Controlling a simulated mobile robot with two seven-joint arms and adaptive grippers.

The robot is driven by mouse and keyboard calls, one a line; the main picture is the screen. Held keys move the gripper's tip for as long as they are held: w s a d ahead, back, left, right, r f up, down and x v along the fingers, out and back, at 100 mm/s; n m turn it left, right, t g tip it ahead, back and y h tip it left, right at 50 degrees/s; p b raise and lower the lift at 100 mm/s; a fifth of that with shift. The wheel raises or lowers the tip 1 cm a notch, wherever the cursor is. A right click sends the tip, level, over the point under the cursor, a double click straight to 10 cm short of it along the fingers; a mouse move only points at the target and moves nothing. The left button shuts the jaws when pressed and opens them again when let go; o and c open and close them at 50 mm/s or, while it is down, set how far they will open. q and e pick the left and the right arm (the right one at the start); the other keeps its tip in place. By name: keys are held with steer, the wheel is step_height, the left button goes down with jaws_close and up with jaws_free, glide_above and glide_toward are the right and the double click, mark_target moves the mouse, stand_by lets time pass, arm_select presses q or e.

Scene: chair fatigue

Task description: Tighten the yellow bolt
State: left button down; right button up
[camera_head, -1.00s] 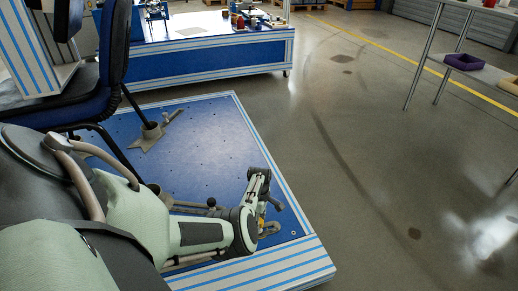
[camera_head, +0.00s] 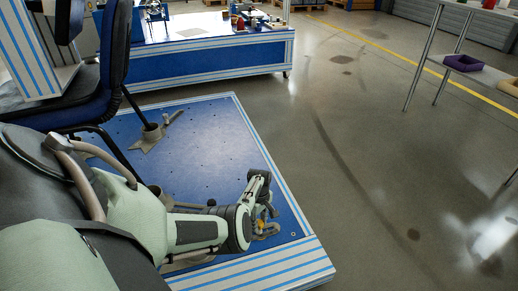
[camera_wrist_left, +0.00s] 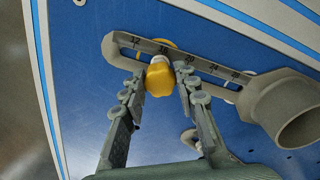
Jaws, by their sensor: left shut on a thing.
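The yellow bolt (camera_wrist_left: 159,78) sits in the slot of a grey metal clamp arm (camera_wrist_left: 205,66) with a numbered scale, in the left wrist view. My left gripper (camera_wrist_left: 163,82) has its two fingers on either side of the bolt's yellow head and is shut on it. In the head view the left gripper (camera_head: 264,205) is low over the front right of the blue platform (camera_head: 212,150), and the bolt shows as a small yellow spot (camera_head: 261,223) partly hidden by the fingers. My right gripper is not in view.
A chair with a dark blue seat (camera_head: 75,105) stands on the platform at the left. The floor (camera_head: 380,180) to the right is clear, with a grey table (camera_head: 470,65) beyond.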

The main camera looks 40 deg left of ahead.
arm_select(q)
steer(key=shift+s+m, duration=0.15)
steer(key=shift+m, duration=1.75)
steer(key=shift+p, duration=0.3)
steer(key=m, duration=0.2)
steer(key=shift+m, duration=1)
steer(key=m, duration=0.4)
steer(key=shift+p, duration=0.4)
steer(key=c, duration=1.2)
jaws_free()
steer(key=shift+o, duration=0.2)
